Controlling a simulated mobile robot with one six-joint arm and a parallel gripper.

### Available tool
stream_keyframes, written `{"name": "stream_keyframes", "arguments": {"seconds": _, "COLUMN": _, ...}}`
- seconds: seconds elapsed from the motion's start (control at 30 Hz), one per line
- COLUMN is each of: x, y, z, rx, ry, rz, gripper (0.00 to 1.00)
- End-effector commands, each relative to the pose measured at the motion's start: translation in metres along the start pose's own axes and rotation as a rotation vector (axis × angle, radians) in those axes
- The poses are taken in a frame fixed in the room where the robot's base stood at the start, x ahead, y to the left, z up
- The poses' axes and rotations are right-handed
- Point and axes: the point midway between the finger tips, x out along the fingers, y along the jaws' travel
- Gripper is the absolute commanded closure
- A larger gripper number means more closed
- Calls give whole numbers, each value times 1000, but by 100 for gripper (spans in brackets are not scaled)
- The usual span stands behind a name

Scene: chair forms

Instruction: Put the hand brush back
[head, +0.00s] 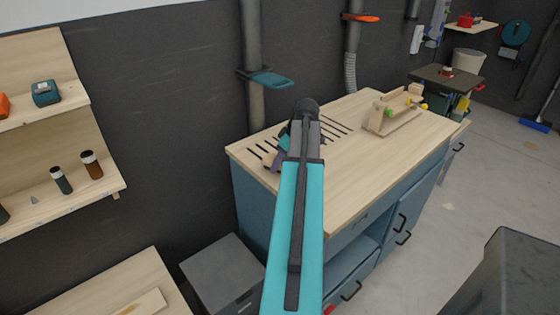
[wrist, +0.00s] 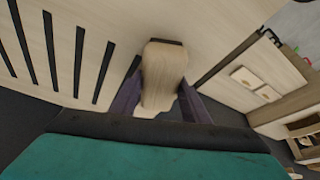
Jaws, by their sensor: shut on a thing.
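The hand brush shows in the wrist view as a pale wooden piece (wrist: 163,75) with a thin dark edge at its far end. My gripper (wrist: 160,92) has its purple fingers on both sides of the wood, shut on it. In the head view my gripper (head: 277,160) is low over the near left part of the workbench top (head: 345,180), beside its black slots, mostly hidden behind my teal arm.
Vertical pipes (head: 253,60) rise behind the bench. Shelves with bottles (head: 91,164) hang at the left. The bench's front right part is clear.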

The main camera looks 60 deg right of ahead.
Motion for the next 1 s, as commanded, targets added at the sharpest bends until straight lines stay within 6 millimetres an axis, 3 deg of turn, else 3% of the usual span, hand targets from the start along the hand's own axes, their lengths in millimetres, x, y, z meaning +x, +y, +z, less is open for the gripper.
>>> {"name": "stream_keyframes", "arguments": {"seconds": 0.53, "x": 8, "y": 0, "z": 3, "rx": -1, "ry": 0, "rz": 0, "gripper": 79}}
{"name": "stream_keyframes", "arguments": {"seconds": 0.57, "x": 8, "y": 0, "z": 4, "rx": -1, "ry": 0, "rz": 0, "gripper": 56}}
{"name": "stream_keyframes", "arguments": {"seconds": 0.67, "x": 7, "y": 0, "z": 3, "rx": -1, "ry": 0, "rz": 0, "gripper": 40}}
{"name": "stream_keyframes", "arguments": {"seconds": 1.0, "x": 6, "y": 0, "z": 3, "rx": 0, "ry": 0, "rz": 0, "gripper": 39}}
